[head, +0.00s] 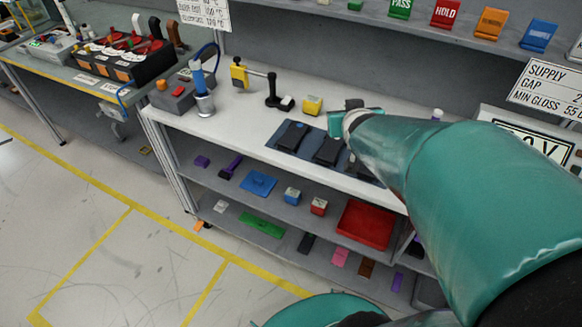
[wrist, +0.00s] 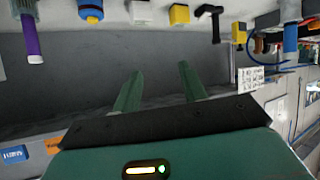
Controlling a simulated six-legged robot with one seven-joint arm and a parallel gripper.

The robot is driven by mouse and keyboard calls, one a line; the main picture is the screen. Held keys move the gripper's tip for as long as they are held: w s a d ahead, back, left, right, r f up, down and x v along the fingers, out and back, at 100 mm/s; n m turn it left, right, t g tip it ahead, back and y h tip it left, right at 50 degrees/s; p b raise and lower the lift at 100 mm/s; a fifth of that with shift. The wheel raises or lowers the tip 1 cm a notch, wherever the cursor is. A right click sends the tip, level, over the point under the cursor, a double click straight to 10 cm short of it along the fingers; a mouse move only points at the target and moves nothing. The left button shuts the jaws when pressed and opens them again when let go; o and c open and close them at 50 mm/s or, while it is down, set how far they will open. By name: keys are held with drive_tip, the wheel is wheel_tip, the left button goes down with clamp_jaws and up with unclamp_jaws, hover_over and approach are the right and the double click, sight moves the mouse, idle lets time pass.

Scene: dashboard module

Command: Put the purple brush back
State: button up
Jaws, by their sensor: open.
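The bench top (head: 240,120) carries a blue-handled tool in a metal cup (head: 204,98), a yellow and black fixture (head: 240,75) and dark pads (head: 292,136). The shelf holds a blue tray (head: 258,183), small blocks and a red tray (head: 365,222). Floor at left is clear.

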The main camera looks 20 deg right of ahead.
drive_tip(key=s+a+r+n+g+y, duration=0.2)
drive_tip(key=s+a+n+g+y, duration=0.1)
drive_tip(key=s+a, duration=1.2)
drive_tip(key=a+g+y, duration=0.1)
drive_tip(key=a+g, duration=0.1)
drive_tip(key=a, duration=0.2)
drive_tip(key=shift+g+y, duration=0.3)
drive_tip(key=shift+y, duration=0.1)
